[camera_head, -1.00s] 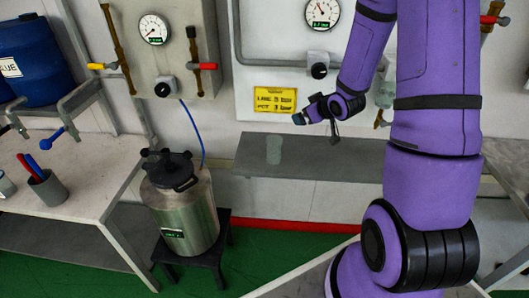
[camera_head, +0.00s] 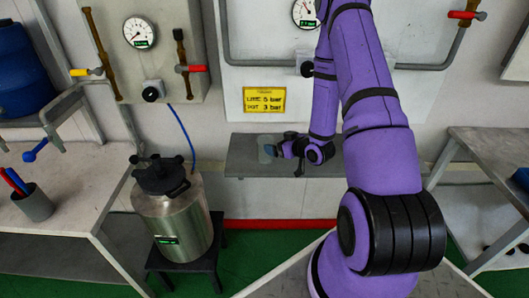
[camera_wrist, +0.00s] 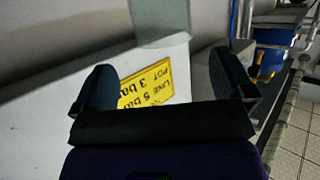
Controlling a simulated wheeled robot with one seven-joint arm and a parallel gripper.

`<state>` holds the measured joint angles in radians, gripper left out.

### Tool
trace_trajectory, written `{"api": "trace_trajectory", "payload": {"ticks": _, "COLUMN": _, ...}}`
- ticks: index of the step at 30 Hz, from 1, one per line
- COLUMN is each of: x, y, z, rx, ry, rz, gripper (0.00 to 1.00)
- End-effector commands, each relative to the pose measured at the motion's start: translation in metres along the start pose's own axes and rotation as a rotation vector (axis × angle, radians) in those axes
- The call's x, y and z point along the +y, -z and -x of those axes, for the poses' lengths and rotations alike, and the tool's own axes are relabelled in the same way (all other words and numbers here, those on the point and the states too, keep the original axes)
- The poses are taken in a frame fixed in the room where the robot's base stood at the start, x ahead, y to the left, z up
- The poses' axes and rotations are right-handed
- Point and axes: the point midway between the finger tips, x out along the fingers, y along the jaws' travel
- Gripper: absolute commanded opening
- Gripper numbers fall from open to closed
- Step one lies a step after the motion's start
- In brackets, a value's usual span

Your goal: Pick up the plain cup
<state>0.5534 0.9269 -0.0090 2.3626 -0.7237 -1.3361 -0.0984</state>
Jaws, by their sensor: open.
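The plain cup (camera_head: 266,148) is a pale, see-through grey-green cup standing upright on the grey wall shelf (camera_head: 243,166) in the head view. My gripper (camera_head: 279,150) is low over the shelf, just right of the cup, pointing left toward it. In the wrist view my gripper (camera_wrist: 167,85) has its two dark fingers wide apart with nothing between them. A pale greenish shape, which looks like the cup (camera_wrist: 160,22), lies beyond the fingertips at the top of that view. Whether a finger touches the cup cannot be told.
A yellow sign (camera_head: 264,100) and a gauge panel are on the wall above the shelf. A steel pressure pot (camera_head: 175,220) stands on a black stool to the left. A left bench holds a pen cup (camera_head: 33,203); another bench (camera_head: 490,165) stands right.

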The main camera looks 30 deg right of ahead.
Motion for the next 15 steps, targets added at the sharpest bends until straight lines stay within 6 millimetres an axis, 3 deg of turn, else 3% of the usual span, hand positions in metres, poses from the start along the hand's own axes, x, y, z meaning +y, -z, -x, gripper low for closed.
{"api": "trace_trajectory", "payload": {"ticks": 10, "x": -0.002, "y": 0.000, "z": -0.029, "rx": -0.001, "ry": 0.001, "rz": 0.000, "gripper": 1.00}}
{"api": "trace_trajectory", "payload": {"ticks": 15, "x": -0.006, "y": -0.001, "z": -0.053, "rx": 0.000, "ry": 0.000, "rz": 0.001, "gripper": 1.00}}
